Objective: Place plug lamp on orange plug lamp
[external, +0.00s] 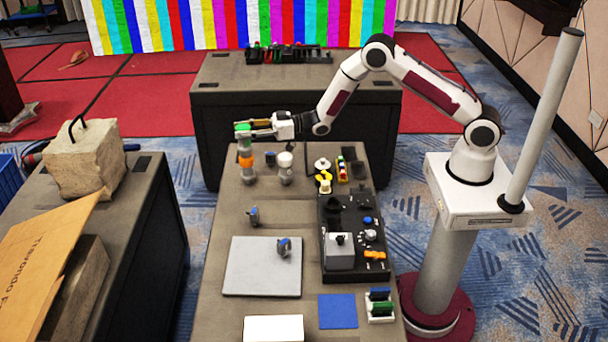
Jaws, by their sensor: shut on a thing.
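My gripper (258,128) is at the far left end of the table, reaching left, with its fingers shut on a green-topped plug lamp (244,143). This lamp is upright, with a grey body below the green top. The orange plug lamp (246,161) stands upright directly under it, an orange band above a grey base. The held lamp's lower end looks in line with the orange top. I cannot tell whether they touch or a small gap is left.
A white-topped lamp (285,163) stands just right of the orange one. Small coloured parts (324,182) and a black panel (352,245) lie further right. A grey plate (262,280) with a small blue-grey part is nearer. Another such part (254,217) stands between.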

